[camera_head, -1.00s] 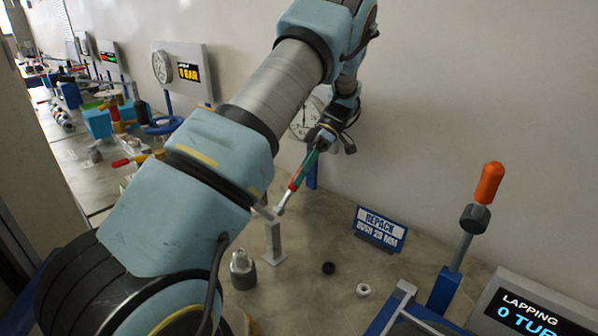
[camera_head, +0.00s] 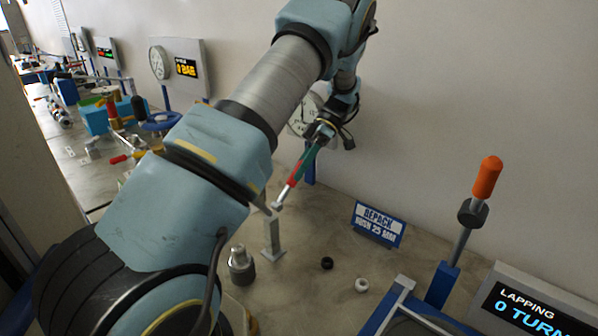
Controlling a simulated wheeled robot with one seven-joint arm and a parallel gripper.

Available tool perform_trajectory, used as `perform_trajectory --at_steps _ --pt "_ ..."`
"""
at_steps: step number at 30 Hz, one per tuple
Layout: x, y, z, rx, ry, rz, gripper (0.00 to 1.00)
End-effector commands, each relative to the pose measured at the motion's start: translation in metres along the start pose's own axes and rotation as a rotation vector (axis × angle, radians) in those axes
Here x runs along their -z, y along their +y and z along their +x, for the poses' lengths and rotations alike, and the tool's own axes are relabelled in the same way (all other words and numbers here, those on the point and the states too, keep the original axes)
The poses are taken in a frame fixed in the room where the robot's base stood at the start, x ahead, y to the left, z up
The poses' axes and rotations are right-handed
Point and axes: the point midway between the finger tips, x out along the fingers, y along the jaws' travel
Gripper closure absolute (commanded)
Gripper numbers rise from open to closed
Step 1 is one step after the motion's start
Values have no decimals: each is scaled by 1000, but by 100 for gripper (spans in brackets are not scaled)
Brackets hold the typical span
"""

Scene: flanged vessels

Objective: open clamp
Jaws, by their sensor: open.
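No part in view is clearly recognisable as the clamp. A slanting green and red bar (camera_head: 299,176) with a metal lower end reaches up to my gripper (camera_head: 322,134). Its lower end is close to the top of a grey metal post (camera_head: 271,238) on the bench; I cannot tell whether they touch or are joined. My gripper is open at the bar's upper green end, in front of the back wall. Its fingers are small and partly hidden, so contact with the bar is unclear. My arm covers much of the left middle of the view.
A metal fitting (camera_head: 241,265), a black ring (camera_head: 327,263) and a white ring (camera_head: 362,285) lie on the bench. Behind them stands a blue REPACK sign (camera_head: 378,225). An orange-handled lever (camera_head: 487,177) and a LAPPING display (camera_head: 530,300) are at right. A round gauge (camera_head: 304,115) is behind my gripper.

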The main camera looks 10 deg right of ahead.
Motion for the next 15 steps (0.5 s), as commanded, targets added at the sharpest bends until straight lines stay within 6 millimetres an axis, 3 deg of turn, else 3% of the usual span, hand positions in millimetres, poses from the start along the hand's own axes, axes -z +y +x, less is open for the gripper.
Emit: perform_trajectory --at_steps 15 --pt "-2 2 -64 -3 -1 1 38"
